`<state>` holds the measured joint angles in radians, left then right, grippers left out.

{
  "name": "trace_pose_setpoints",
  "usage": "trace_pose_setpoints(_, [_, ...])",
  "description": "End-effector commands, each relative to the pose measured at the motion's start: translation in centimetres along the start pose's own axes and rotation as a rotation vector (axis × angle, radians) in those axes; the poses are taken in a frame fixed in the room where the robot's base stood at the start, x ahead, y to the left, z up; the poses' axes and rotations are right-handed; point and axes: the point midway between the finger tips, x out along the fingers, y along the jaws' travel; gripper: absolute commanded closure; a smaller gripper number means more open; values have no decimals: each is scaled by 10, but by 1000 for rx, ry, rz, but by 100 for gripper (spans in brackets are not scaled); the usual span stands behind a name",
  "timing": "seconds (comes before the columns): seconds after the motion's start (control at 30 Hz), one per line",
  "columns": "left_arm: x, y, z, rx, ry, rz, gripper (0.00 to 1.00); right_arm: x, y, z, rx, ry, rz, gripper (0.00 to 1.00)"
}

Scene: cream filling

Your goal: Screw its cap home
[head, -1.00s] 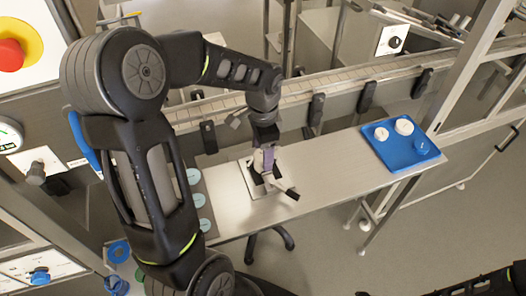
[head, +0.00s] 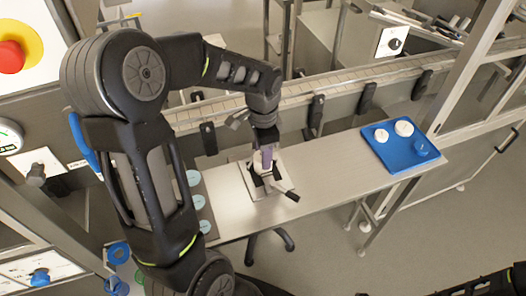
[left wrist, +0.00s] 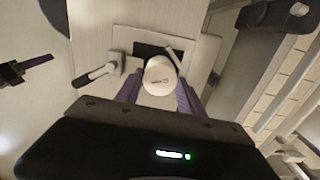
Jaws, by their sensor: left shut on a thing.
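My left gripper (head: 266,163) is over the clamping fixture on the bench in the head view. In the left wrist view its purple fingers (left wrist: 159,93) are shut around a round white cap (left wrist: 159,72), one on each side. The cap faces the camera; the container under it is hidden. The fixture has a pale plate (left wrist: 205,50), a dark opening and a black-handled lever (left wrist: 95,75). I cannot tell how far the cap is seated. What looks like my right gripper (left wrist: 25,69) shows at the left edge of the left wrist view, its opening unclear.
A blue tray (head: 381,157) with two white round pieces and a blue one lies at the bench's right end. Pale teal discs (head: 199,201) lie on a strip at the left. A conveyor (head: 340,84) runs behind. The bench between fixture and tray is clear.

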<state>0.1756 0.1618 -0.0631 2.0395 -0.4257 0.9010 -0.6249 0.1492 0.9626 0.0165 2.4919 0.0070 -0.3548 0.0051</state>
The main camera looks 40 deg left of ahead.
Motion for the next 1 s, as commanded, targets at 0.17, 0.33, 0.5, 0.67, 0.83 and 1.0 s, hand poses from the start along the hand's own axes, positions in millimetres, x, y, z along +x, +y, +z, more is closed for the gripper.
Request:
trace_pose_setpoints(0.17, [0, 0, 0, 0, 0, 0, 85, 0, 0, 0, 0, 0, 0, 64])
trace_pose_setpoints(0.33, [0, 0, 0, 14, 0, 0, 91, -1, 0, 0, 0, 0, 0, 64])
trace_pose_setpoints(0.5, [-2, 0, 1, 184, -1, 1, 100, -7, -2, 0, 0, 0, 0, 64])
trace_pose_setpoints(0.67, [-2, 0, 0, 410, -1, 0, 100, -13, -5, 0, 0, 0, 0, 64])
trace_pose_setpoints(0.83, [0, 0, 0, 505, 0, 0, 100, -14, -5, 0, 0, 0, 0, 64])
trace_pose_setpoints(1.0, [0, 0, 0, 506, 0, 0, 100, -13, -5, 0, 0, 0, 0, 64])
